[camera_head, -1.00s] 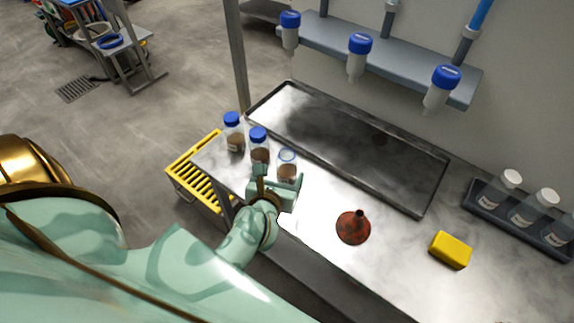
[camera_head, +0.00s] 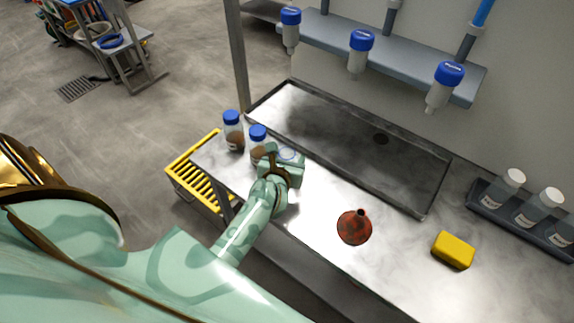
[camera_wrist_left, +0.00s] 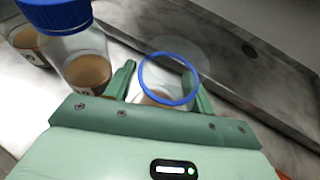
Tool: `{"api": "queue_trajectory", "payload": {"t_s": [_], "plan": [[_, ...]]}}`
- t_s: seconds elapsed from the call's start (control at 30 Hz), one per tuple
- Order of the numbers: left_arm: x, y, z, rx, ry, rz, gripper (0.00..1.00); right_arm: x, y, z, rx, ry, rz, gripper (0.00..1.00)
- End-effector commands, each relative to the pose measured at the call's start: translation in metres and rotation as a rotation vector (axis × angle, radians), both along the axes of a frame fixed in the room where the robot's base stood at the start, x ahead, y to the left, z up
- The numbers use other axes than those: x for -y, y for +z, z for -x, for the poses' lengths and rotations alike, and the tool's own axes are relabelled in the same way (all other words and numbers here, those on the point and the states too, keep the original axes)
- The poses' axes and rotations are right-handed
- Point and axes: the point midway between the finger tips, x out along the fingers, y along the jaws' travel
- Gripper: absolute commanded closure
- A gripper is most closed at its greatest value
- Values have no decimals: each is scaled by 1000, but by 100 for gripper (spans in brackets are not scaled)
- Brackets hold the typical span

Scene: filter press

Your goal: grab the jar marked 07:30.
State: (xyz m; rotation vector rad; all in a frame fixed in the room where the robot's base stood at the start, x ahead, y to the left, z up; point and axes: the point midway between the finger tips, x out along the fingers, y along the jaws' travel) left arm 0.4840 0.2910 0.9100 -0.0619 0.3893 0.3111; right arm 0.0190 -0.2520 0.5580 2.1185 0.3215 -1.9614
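Three clear jars with brown contents stand at the bench's left end. Two have blue caps: the left jar (camera_head: 233,132) and the middle jar (camera_head: 257,142), which also shows in the left wrist view (camera_wrist_left: 85,68). The third jar (camera_head: 289,154) shows a blue ring at its rim instead of a solid cap. My left gripper (camera_head: 284,164) is at this third jar. In the left wrist view its open fingers (camera_wrist_left: 162,84) stand on either side of the blue-ringed jar (camera_wrist_left: 160,98). The time 07:30 is not readable on any label. My right gripper is out of view.
A shallow metal tray (camera_head: 340,140) lies behind the jars. A red-brown funnel (camera_head: 354,228) and a yellow block (camera_head: 453,250) are on the bench. A rack of white-capped bottles (camera_head: 500,208) is at right. Blue-capped tubes (camera_head: 360,42) hang from a shelf above.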

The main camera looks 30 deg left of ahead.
Motion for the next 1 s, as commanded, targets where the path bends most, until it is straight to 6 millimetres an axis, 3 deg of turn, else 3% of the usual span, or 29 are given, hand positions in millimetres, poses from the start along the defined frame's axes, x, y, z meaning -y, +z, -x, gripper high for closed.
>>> {"api": "queue_trajectory", "payload": {"t_s": [0.03, 0.1, 0.57, 0.9, 1.0], "plan": [[0, 0, 0, 0, 0, 0, 60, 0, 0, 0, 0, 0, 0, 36], [0, 0, 0, 0, 0, 0, 76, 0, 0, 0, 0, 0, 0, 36], [0, 5, 0, 2, 0, -1, 76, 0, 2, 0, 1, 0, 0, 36], [0, 35, 0, 4, -1, -2, 76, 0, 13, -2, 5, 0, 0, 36], [2, 45, 10, 3, -1, -1, 76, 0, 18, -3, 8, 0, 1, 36]]}}
